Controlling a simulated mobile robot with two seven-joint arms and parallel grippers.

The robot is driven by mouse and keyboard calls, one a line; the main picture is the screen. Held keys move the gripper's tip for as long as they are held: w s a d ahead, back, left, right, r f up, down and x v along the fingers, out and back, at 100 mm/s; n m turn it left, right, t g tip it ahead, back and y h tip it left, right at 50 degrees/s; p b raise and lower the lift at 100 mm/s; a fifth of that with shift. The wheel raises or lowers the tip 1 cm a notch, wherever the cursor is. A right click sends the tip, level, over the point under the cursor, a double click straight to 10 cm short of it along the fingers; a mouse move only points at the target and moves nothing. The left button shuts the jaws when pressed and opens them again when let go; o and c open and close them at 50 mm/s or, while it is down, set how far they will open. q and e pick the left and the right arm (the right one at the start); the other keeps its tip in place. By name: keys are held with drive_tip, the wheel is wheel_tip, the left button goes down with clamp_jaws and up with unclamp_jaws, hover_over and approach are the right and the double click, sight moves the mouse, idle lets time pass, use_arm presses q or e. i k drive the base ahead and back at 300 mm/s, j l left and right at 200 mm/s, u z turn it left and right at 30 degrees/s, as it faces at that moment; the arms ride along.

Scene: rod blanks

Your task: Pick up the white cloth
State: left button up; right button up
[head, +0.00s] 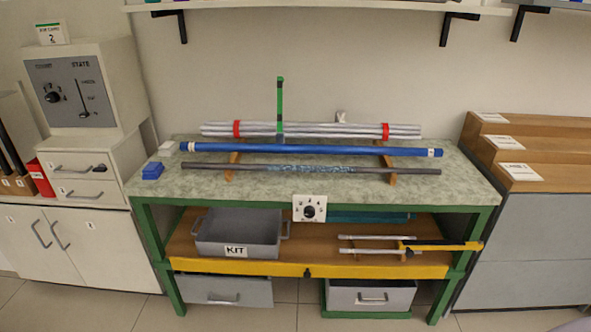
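A small flat white piece (167,148), which looks like the white cloth, lies at the back left of the green-framed workbench's speckled top (205,183). It is too small to make out folds or texture. It is just behind a small blue block (153,171) and close to the left end of a long blue rod (310,149). Neither of my grippers is in view.
A dark rod (220,168) and a red-banded bundle of grey rods (310,131) lie along the bench. A green upright (280,100) stands among them. A grey KIT bin (237,234) is on the shelf below. The bench's front left top is clear.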

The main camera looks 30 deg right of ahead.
sight(167, 149)
drive_tip(key=i+j+u, duration=0.15)
drive_tip(key=i, duration=0.3)
drive_tip(key=i+j+u, duration=0.2)
drive_tip(key=i, duration=0.25)
